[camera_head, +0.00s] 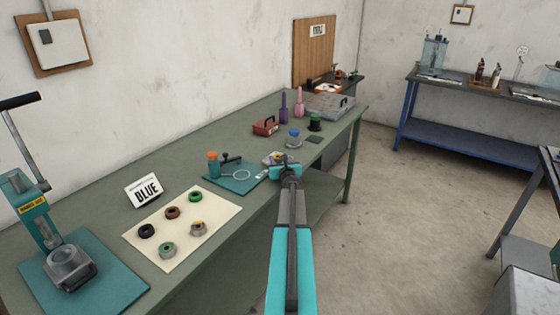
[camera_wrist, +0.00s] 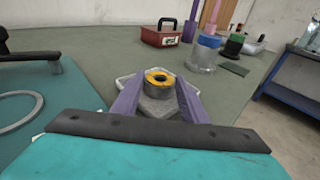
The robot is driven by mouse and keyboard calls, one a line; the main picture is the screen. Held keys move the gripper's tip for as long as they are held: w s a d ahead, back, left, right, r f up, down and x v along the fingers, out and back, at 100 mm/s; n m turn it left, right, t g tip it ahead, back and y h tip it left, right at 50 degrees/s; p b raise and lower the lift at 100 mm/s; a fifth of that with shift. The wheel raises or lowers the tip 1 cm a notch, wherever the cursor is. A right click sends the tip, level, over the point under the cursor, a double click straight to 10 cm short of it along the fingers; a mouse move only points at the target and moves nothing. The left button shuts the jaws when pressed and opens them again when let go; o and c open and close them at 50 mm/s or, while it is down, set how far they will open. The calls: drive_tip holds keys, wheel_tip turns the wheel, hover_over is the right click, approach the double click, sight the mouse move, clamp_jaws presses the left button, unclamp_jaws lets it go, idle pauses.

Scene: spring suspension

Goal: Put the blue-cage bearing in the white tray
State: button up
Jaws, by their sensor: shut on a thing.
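My gripper (camera_wrist: 158,94) is shut on a metal bearing with a yellow-orange ring on top (camera_wrist: 157,77), held between its purple fingers. A pale, angular dish (camera_wrist: 125,80), which looks like the white tray, lies just behind and under the bearing; I cannot tell whether they touch. In the head view my gripper (camera_head: 290,172) is over the bench's front edge, beside the pale dish (camera_head: 271,157). I see no bearing that is clearly blue. A sign reading BLUE (camera_head: 146,191) stands behind a cream sheet (camera_head: 221,213).
Several rings and bearings, including a green-topped bearing (camera_head: 167,250) and an orange-topped one (camera_head: 198,228), are on the sheet. A teal mat (camera_head: 222,187) lies left of the dish. A blue-topped jar (camera_head: 294,137) and red box (camera_head: 265,126) stand behind it.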

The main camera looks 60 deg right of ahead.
drive_tip(key=shift+s+a+f, duration=0.1)
drive_tip(key=shift+f, duration=0.55)
drive_tip(key=o, duration=1.3)
drive_tip(key=shift+r+p, duration=0.6)
drive_tip(key=shift+p, duration=0.1)
drive_tip(key=shift+b+v, duration=0.35)
drive_tip(key=shift+v, duration=2.3)
drive_tip(key=shift+r+b+v, duration=0.1)
drive_tip(key=shift+b+v, duration=0.3)
drive_tip(key=shift+v, duration=1.2)
drive_tip(key=shift+r+b+v, duration=0.15)
drive_tip(key=shift+b+v, duration=0.2)
drive_tip(key=shift+v, duration=1.25)
drive_tip(key=shift+s, duration=0.1)
